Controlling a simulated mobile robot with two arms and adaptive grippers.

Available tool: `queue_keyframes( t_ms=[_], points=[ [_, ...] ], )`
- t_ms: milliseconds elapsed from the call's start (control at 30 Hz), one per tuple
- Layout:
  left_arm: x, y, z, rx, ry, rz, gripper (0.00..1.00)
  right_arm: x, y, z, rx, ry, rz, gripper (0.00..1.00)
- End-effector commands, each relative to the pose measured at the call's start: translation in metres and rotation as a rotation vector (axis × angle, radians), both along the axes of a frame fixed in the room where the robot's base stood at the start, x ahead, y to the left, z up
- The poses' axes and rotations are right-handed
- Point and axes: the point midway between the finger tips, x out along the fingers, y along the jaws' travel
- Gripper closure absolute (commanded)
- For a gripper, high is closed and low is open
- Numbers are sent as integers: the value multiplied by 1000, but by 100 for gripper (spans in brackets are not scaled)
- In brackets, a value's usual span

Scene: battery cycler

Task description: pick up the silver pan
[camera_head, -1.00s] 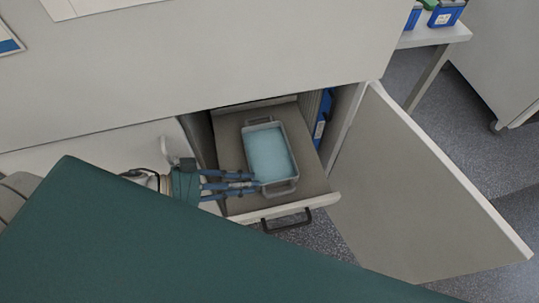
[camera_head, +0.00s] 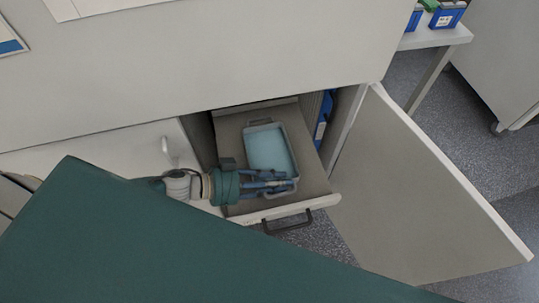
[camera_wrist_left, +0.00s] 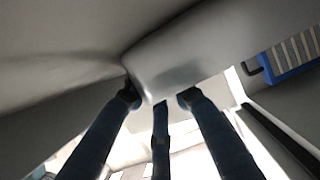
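The silver pan (camera_head: 293,158) is a rectangular tray with a light blue inside. It lies in the pulled-out drawer (camera_head: 234,137) of the cabinet. My left gripper (camera_head: 291,182) reaches in from the left, its blue fingers over the pan's front end and front handle. In the left wrist view its fingers (camera_wrist_left: 160,98) are spread apart, with the dark tips close to a smooth grey surface (camera_wrist_left: 190,55), which seems to be part of the pan. I cannot tell whether the tips touch it. My right gripper is in neither view.
The cabinet door (camera_head: 420,190) stands open to the right of the drawer. A dark handle (camera_head: 288,221) is on the drawer front. Blue boxes (camera_head: 323,115) stand inside the cabinet beside the drawer. A large green surface (camera_head: 150,240) covers the lower left.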

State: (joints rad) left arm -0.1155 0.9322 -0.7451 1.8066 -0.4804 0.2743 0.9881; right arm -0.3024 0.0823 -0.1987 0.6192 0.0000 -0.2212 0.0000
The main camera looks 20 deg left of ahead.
Motion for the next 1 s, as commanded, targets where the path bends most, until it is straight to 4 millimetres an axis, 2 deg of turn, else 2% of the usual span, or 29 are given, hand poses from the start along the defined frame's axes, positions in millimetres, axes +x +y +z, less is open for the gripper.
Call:
queue_keyframes(
  t_ms=[100, 200, 233, 733, 1000],
  points=[
    [0, 0, 0, 0, 0, 0, 78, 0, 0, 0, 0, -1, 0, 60],
    [0, 0, 0, 0, 0, 0, 98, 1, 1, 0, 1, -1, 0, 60],
    [0, 1, 0, 0, 0, 0, 100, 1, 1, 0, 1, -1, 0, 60],
    [0, 0, 3, 0, -3, -1, 100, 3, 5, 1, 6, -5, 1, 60],
    [1, 0, 19, 1, -5, -2, 100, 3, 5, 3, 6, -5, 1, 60]
  ],
)
